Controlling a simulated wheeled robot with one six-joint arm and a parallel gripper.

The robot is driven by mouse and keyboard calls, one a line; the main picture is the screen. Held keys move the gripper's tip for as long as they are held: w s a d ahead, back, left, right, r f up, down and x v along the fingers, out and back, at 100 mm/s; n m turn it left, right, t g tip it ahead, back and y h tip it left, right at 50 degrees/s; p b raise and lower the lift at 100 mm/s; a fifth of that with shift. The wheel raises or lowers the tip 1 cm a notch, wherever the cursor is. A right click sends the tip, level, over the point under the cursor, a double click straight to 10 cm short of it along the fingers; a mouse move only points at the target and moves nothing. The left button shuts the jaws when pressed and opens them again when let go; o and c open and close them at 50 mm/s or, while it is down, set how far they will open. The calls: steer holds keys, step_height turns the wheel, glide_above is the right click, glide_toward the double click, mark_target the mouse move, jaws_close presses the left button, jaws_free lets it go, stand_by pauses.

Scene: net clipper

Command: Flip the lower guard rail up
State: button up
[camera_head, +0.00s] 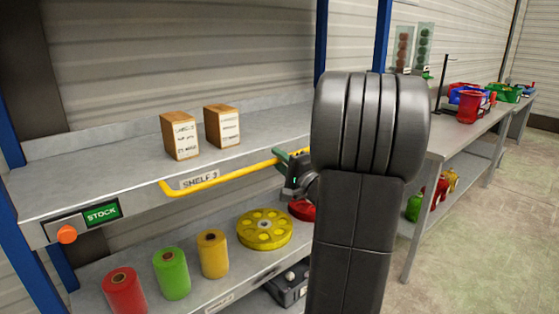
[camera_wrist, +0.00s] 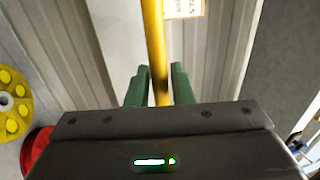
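The yellow guard rail (camera_head: 222,178) runs along the front edge of the shelf marked SHELF 3, about level with that edge. Its left end bends in toward the shelf. My gripper (camera_head: 283,159) is at the rail's right part, and its wrist is partly hidden by my dark arm.
Two labelled boxes (camera_head: 180,136) stand on the shelf (camera_head: 110,168). Below are red, green and yellow spools (camera_head: 171,274) and a yellow reel (camera_head: 264,229). A STOCK sign and orange button (camera_head: 67,234) are at the left. A bench (camera_head: 452,135) with bins stands at the right.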

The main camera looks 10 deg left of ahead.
jaws_close()
steer(key=shift+r, duration=0.1)
step_height(320, 180, up, 3)
steer(key=g+h+p, duration=0.1)
steer(key=h+p, duration=0.1)
steer(key=p, duration=0.4)
steer(key=shift+a+g, duration=0.15)
steer(key=shift+g, duration=0.25)
steer(key=w+a+r+g+h+p, duration=0.4)
steer(key=g+h+p, duration=0.5)
steer(key=p, duration=0.8)
steer(key=shift+w+a+h+p, duration=0.35)
steer(key=shift+a+h, duration=0.45)
steer(key=shift+h, duration=0.8)
steer(key=shift+r, duration=0.1)
steer(key=shift+s, duration=0.1)
